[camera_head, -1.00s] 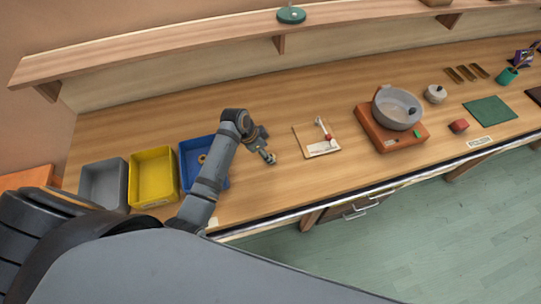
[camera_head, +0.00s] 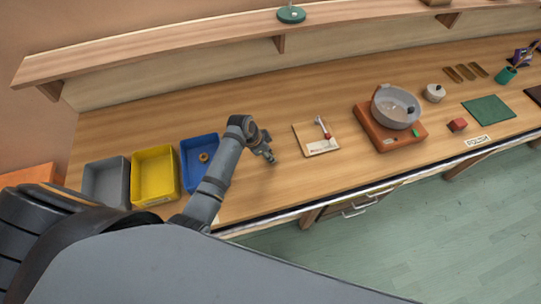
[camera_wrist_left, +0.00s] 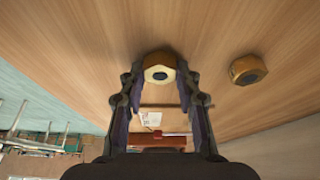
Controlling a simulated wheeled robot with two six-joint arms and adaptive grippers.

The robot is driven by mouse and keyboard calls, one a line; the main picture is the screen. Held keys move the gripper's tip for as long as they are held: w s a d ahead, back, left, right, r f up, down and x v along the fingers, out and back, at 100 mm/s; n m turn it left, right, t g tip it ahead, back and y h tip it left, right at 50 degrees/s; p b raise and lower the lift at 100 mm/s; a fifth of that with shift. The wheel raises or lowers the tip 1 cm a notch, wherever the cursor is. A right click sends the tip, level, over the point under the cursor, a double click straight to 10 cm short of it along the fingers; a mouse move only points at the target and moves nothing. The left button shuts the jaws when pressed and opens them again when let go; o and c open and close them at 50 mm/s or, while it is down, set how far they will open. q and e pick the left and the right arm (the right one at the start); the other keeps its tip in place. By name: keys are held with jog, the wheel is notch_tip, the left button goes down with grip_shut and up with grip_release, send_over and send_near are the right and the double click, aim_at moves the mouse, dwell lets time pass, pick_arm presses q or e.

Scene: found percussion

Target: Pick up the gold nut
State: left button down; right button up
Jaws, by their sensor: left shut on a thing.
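A gold nut (camera_wrist_left: 160,72) with a pale centre sits between the fingertips of my left gripper (camera_wrist_left: 158,82), which is shut on it. In the head view my left gripper (camera_head: 267,153) is low over the table, right of the blue bin. I cannot tell whether the held nut still touches the tabletop. A second gold nut (camera_wrist_left: 247,70) lies on the wood beside the gripper in the left wrist view; I cannot make it out in the head view. My right gripper is not in view.
A yellow bin (camera_head: 138,180) and a grey bin (camera_head: 88,180) stand left of the blue one. A small board (camera_head: 303,140) with a red-tipped item lies to the right. Beyond it an orange-brown block (camera_head: 372,135) carries a grey pan (camera_head: 380,105). The table behind the gripper is clear.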

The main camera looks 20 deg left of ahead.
pick_arm(q)
notch_tip(320, 180, up, 4)
jog(key=p, duration=0.5)
jog(key=shift+r, duration=0.1)
jog(key=s+d+r, duration=0.2)
jog(key=s+r, duration=0.6)
jog(key=s, duration=0.6)
jog(key=shift+r, duration=0.4)
jog(key=shift+w+a+f, duration=0.1)
jog(key=shift+w, duration=0.05)
jog(key=w+a+f+n+t+y+b, duration=0.1)
jog(key=w+a+n+b, duration=0.1)
jog(key=w+n+b, duration=0.3)
jog(key=w+a+n+y+b, duration=0.2)
jog(key=w+n+b, duration=0.3)
jog(key=w+b, duration=0.3)
jog(key=shift+w+a+f+t+y, duration=0.35)
jog(key=shift+w+a+t, duration=0.1)
jog(key=shift+w, duration=0.45)
